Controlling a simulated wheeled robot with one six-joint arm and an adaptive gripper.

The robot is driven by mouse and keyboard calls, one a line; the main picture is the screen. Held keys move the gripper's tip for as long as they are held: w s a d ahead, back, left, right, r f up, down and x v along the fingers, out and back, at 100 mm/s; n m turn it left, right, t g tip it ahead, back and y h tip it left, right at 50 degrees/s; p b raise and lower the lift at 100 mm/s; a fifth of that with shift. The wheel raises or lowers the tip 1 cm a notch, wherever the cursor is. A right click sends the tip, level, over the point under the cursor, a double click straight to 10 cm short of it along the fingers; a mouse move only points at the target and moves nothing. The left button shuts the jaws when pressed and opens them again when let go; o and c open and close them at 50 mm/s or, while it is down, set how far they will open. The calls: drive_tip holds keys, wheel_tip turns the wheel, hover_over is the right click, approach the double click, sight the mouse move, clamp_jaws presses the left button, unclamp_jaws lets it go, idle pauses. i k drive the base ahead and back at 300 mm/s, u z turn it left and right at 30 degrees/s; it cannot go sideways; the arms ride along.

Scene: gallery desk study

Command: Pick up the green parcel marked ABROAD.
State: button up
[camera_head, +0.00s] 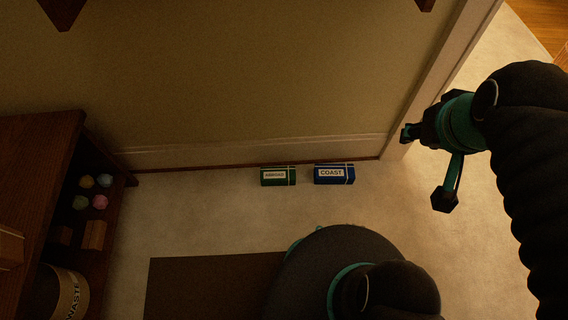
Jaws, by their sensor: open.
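A small green parcel (278,177) with a white label lies on the pale carpet against the base of the wall, in the middle of the head view. Its label is too blurred to read with certainty. A blue parcel (334,174) labelled COAST lies just to its right, with a narrow gap between them. My gripper (424,164) is at the right, in the air near the door frame. Its fingers are spread and empty, well to the right of both parcels and apart from them.
A dark wooden shelf unit (60,130) stands at the left, holding several small coloured pieces and wooden blocks. A bin marked WASTE (72,296) is below it. A dark mat (200,285) lies in front. Carpet between mat and parcels is clear. A doorway opens at the right.

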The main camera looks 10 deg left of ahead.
sight(271, 176)
drive_tip(key=z, duration=2.4)
drive_tip(key=k, duration=1.25)
drive_tip(key=u, duration=2.85)
